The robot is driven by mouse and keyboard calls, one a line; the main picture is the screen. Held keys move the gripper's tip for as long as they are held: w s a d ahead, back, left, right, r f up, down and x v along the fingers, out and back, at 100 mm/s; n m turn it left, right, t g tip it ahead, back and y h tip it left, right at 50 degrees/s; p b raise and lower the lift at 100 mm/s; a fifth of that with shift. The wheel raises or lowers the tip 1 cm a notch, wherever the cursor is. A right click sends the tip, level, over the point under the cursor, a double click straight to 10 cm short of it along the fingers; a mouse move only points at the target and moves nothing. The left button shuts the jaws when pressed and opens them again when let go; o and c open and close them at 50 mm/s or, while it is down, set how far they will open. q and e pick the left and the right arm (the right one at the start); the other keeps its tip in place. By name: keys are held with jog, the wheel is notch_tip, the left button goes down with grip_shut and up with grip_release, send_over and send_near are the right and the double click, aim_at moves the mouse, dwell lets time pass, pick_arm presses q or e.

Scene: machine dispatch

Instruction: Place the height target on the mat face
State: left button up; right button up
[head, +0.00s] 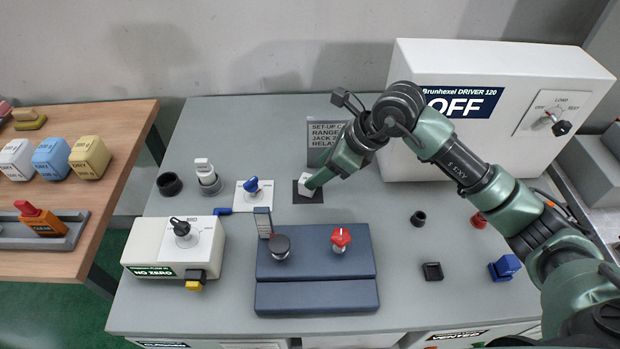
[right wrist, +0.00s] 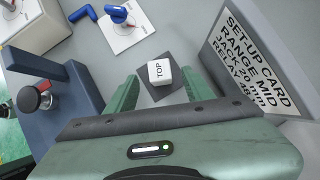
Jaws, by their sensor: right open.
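The height target, a small white block marked TOP (right wrist: 160,71), stands on the dark square mat (right wrist: 153,92). In the head view the block (head: 304,184) sits on the mat (head: 316,198) near the middle of the table, partly behind the gripper. My right gripper (head: 318,179) is just above and beside the block. In the right wrist view my right gripper (right wrist: 167,72) has its fingers apart, one on each side of the block, with gaps to it. My left gripper is not in view.
A set-up card (head: 325,140) stands just behind the mat. A blue-knobbed plate (head: 254,193) is to the left. The blue fixture (head: 315,297) with red and black knobs is in front. A large white driver box (head: 480,150) stands back right.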

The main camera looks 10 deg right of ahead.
jog(key=v, duration=0.6)
jog(key=shift+r+b, duration=0.2)
jog(key=shift+b, duration=0.25)
